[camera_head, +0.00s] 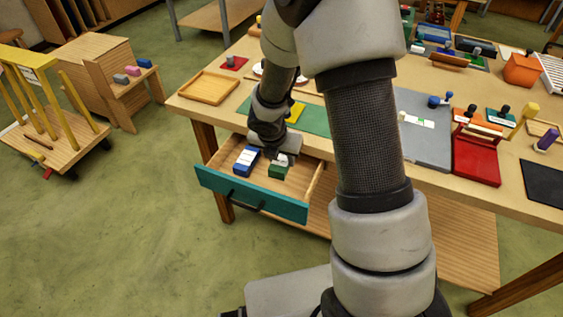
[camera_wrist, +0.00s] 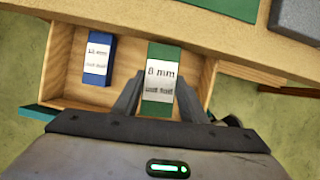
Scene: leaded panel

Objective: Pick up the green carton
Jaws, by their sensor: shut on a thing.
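The green carton (camera_wrist: 158,108) has a white label reading "8 mm". It is inside the open wooden drawer (camera_wrist: 66,70). In the wrist view my gripper (camera_wrist: 157,97) has one finger on each side of the carton and is shut on it. In the head view the green carton (camera_head: 278,171) shows below my gripper (camera_head: 280,160), in the drawer with the teal front (camera_head: 250,195). Part of the carton is hidden by my gripper. I cannot tell whether it still touches the drawer floor.
A blue carton (camera_wrist: 97,60) with a white label lies in the drawer left of the green one; it also shows in the head view (camera_head: 246,161). The drawer walls surround both. The workbench top (camera_head: 215,112) overhangs behind, with a wooden tray (camera_head: 209,88) and a red box (camera_head: 477,160).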

